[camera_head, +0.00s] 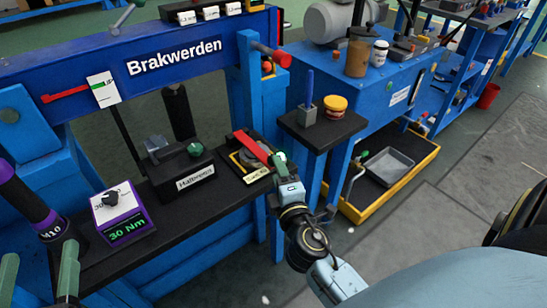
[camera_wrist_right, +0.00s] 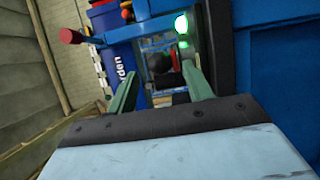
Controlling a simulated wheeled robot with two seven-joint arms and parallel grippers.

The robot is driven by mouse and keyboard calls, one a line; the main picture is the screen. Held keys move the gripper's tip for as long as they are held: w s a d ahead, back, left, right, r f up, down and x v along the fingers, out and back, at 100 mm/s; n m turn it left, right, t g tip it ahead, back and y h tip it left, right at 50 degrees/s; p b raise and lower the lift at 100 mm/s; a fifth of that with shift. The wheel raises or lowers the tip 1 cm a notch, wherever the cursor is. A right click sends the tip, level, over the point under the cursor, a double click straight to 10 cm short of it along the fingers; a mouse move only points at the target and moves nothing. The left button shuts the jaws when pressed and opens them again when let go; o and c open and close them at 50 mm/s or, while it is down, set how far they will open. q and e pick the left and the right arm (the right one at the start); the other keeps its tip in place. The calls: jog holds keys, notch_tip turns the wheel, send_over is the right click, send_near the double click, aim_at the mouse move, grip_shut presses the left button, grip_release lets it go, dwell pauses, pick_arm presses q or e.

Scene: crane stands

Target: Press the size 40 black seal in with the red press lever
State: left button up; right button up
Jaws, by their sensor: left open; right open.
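The red press lever (camera_head: 250,147) is a flat red bar above a small yellow-edged fixture (camera_head: 238,164) on the black bench top. A grey round part (camera_head: 249,158) shows beneath the lever; I cannot make out the black seal or whether it is seated. My right gripper (camera_head: 280,157) is at the lever's near right end. In the right wrist view its green fingers (camera_wrist_right: 160,92) stand apart, open; contact with the lever cannot be told.
A black block labelled Halbrenzt (camera_head: 187,168) and a 30 Nm box (camera_head: 120,212) stand left of the fixture. A dark M10 tool (camera_head: 38,215) is near my left gripper. The blue Brakwerden beam (camera_head: 175,55) spans above. A small side table (camera_head: 322,128) stands to the right.

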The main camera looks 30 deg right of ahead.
jog(key=x, duration=0.5)
grip_shut()
dwell(0.3)
